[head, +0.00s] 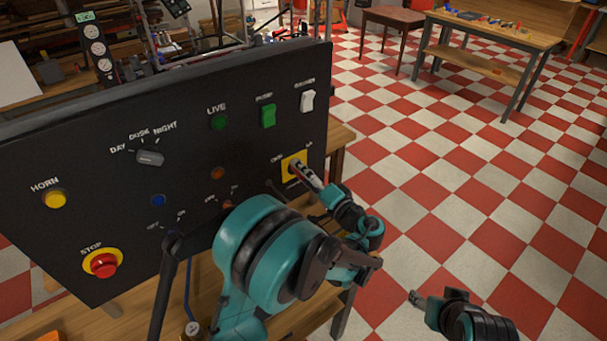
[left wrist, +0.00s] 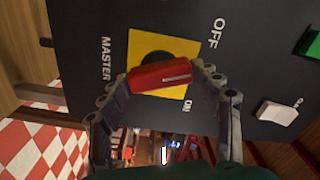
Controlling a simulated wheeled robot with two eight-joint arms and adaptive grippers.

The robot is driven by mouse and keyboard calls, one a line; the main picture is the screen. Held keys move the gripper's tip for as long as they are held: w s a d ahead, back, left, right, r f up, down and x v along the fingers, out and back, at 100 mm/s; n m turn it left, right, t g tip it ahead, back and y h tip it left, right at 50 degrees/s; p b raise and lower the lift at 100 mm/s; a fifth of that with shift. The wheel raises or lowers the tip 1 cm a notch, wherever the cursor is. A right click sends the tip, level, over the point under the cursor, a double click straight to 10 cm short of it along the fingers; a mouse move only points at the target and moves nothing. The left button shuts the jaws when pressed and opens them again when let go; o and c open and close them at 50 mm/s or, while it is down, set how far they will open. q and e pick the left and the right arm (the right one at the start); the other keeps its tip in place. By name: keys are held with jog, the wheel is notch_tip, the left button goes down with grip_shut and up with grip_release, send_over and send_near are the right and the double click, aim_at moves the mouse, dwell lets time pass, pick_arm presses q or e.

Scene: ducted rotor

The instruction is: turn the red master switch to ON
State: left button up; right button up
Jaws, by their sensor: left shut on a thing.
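The red master switch (left wrist: 150,77) is a bar-shaped handle on a black round base over a yellow plate (left wrist: 186,51). In the left wrist view its white line points right, between the OFF and ON lettering. My left gripper (left wrist: 163,82) is shut on the handle, one finger at each end. In the head view the yellow plate (head: 290,164) sits at the panel's right side, and my left gripper (head: 301,171) reaches it and hides most of the handle. My right gripper (head: 416,298) is low at the right, away from the panel; its jaw opening is unclear.
The black panel (head: 100,150) also carries a white rocker (head: 308,100), a green rocker (head: 267,115), a grey selector knob (head: 150,157) and a red stop button (head: 103,264). A workbench (head: 490,40) stands at the back right. The checkered floor to the right is open.

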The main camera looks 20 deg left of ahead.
pick_arm(q)
jog(key=shift+m, duration=0.4)
jog(key=m+b, duration=0.2)
jog(key=m, duration=1)
jog(key=shift+m, duration=0.3)
dwell(0.3)
jog(key=o, duration=1.1)
jog(key=v, duration=1.2)
